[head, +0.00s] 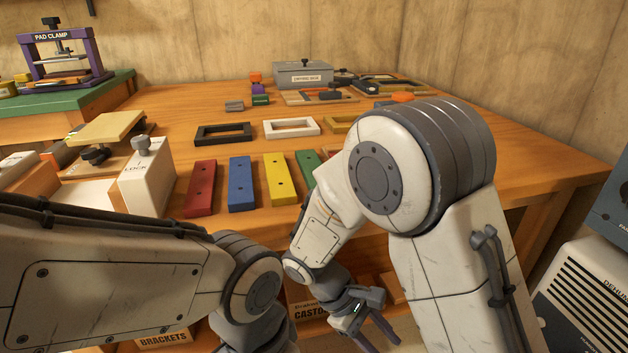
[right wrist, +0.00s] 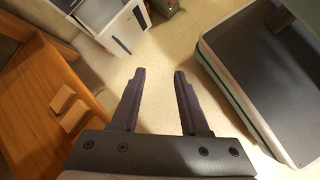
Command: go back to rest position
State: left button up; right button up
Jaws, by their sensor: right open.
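My right gripper (head: 374,338) hangs low in front of the table's front edge in the head view, pointing down. In the right wrist view its two dark fingers (right wrist: 158,78) are apart with nothing between them, over bare floor. My left arm comes in from the left in the head view and bends down at the bottom; its gripper is outside the picture.
The wooden table (head: 190,112) holds red (head: 201,188), blue (head: 240,184) and yellow (head: 279,180) bars, frames and a grey box (head: 303,76). A LOCK block (head: 147,182) stands left. A dehumidifier (head: 585,295) is right. Wooden blocks (right wrist: 66,106) lie on a shelf.

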jog(key=s+a+r+m+t+y+p, duration=0.1)
jog(key=s+a+r+t+y+p, duration=0.1)
jog(key=s+a+r+y, duration=0.4)
jog(key=s+a+r+m+t+y+p, duration=0.1)
jog(key=s+a+r+y+p, duration=0.15)
jog(key=s+r, duration=0.4)
notch_tip(320, 180, up, 39)
jog(key=w+p, duration=0.1)
jog(key=p, duration=3.6)
jog(key=shift+w+d+m, duration=0.3)
jog(key=shift+s+d, duration=0.1)
